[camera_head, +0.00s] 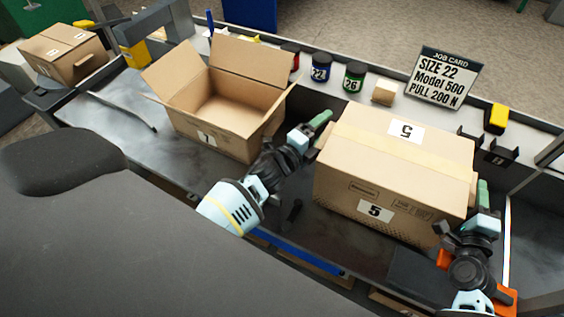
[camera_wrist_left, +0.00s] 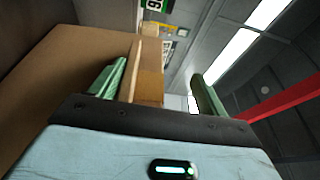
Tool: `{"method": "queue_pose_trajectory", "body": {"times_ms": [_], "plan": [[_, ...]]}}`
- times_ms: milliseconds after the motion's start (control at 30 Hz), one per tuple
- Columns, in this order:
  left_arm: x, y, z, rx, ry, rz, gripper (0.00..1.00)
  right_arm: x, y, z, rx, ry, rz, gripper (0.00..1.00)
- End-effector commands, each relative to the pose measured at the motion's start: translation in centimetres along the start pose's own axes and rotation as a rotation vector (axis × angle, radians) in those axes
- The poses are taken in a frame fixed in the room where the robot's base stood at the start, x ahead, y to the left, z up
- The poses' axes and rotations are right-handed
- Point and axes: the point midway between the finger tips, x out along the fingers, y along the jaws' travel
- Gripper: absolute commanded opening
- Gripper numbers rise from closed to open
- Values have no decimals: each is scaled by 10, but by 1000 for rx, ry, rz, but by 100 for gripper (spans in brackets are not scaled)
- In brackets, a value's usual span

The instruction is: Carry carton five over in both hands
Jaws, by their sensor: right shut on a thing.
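Carton five (camera_head: 340,185) is a closed brown box with "5" labels on its top and front, standing on the dark bench at centre right. My left gripper (camera_head: 318,122) is beside the carton's left side. In the left wrist view its green fingers (camera_wrist_left: 155,88) are wide apart, with brown cardboard alongside and between them. No firm hold shows there. My right gripper (camera_head: 482,200) is at the carton's right side, shut on its edge; the exact contact is partly hidden.
An open empty carton (camera_head: 215,140) stands left of carton five. Another closed carton (camera_head: 65,55) is at the far left. Jars (camera_head: 354,77), a small block (camera_head: 384,93) and a job card (camera_head: 440,78) line the back ledge. Bare bench (camera_head: 110,115) shows at left.

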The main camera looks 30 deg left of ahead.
Motion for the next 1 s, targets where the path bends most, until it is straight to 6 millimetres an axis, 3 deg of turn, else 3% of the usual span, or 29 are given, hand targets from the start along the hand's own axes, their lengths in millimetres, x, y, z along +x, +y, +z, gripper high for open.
{"method": "queue_pose_trajectory", "body": {"times_ms": [33,367,800,1000], "plan": [[0,-2,1,2,-1,-3,74,2,-7,-3,-1,7,-16,33],[-13,1,0,1,0,2,74,2,-8,-3,-1,7,-17,33],[-91,2,-2,-2,4,6,74,2,-7,-2,-1,6,-16,33],[-113,2,-2,-3,5,5,74,2,-7,-2,-1,6,-16,33]]}}
